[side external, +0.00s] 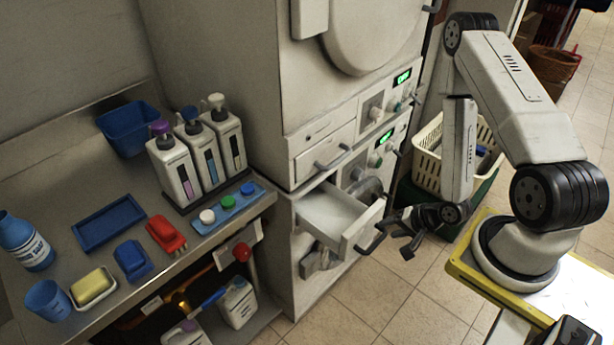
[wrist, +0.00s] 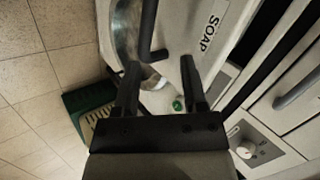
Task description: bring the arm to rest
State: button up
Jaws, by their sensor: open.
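My gripper (side external: 408,243) hangs low in front of the machine, just right of the open drawer (side external: 325,212). In the wrist view my gripper (wrist: 161,84) has its two dark fingers spread apart with nothing held. The drawer's black handle (side external: 369,240) is close to the fingers in the side view. In the wrist view the handle (wrist: 149,32) shows beyond the fingertips, beside a drawer front marked SOAP (wrist: 210,32). I cannot tell the exact gap to the handle.
A steel counter (side external: 70,180) at left holds pump bottles (side external: 208,150), a blue tray (side external: 108,222), brushes and a sponge. A cream basket (side external: 432,150) stands behind my arm. Tiled floor (side external: 370,300) is clear below the gripper. The drawer juts out from the machine.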

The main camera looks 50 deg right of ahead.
jog(key=w+r+n+g+h, duration=0.2)
jog(key=w+r+n+g, duration=0.3)
jog(key=r, duration=0.8)
jog(key=a+r+n, duration=0.8)
jog(key=r, duration=0.1)
jog(key=shift+s+r+n, duration=0.2)
jog(key=shift+r+n, duration=0.1)
